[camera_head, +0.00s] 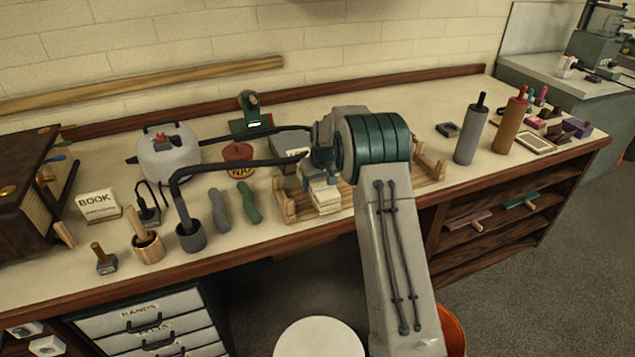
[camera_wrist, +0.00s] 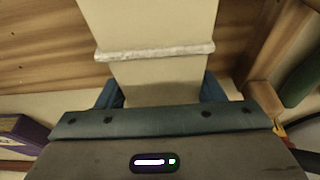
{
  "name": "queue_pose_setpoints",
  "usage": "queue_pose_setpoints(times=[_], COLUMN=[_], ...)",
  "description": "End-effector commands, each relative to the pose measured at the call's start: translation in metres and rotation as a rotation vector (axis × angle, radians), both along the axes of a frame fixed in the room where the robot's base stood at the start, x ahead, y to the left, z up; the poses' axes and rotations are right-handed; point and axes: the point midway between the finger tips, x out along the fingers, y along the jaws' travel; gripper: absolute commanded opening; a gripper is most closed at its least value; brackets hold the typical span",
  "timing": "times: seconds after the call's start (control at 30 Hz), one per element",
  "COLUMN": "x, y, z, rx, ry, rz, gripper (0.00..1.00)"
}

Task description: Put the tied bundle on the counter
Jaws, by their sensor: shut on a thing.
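The tied bundle (camera_wrist: 150,25) is a cream, flat-sided block with a pale tie (camera_wrist: 155,51) around it. In the wrist view my gripper (camera_wrist: 160,97) is shut on it, with one blue finger at each side. In the head view the bundle (camera_head: 326,201) hangs under my gripper (camera_head: 318,175), at the wooden rack (camera_head: 290,209) on the workbench. I cannot tell whether the bundle touches the rack. My arm hides part of the rack. The bench has a pale top (camera_head: 285,252). A separate grey counter (camera_head: 545,77) stands at the far right.
A white kettle-like pot (camera_head: 168,152), a red tin (camera_head: 238,157), a book sign (camera_head: 98,205) and mortar-like cups (camera_head: 148,247) crowd the left. Grey (camera_head: 471,135) and brown (camera_head: 510,125) rollers stand at the right. The top between rack and rollers looks partly clear.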

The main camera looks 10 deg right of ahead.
Motion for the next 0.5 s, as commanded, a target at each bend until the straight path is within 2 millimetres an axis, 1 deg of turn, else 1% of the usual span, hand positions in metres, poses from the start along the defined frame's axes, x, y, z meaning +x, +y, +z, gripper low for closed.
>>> queue_pose_setpoints(times=[0.13, 0.17, 0.2, 0.23, 0.5], x=[0.0004, 0.0004, 0.0004, 0.0004, -0.0004], y=[0.0, 0.0, 0.0, 0.0, -0.0001], z=[-0.0029, -0.0023, -0.002, -0.002, -0.0033], rx=[0.0, 0.0, 0.0, 0.0, 0.0], ry=[-0.002, -0.002, -0.002, -0.002, 0.001], rz=[0.0, 0.0, 0.0, 0.0, 0.0], gripper=[0.21, 0.67, 0.78, 0.87, 0.87])
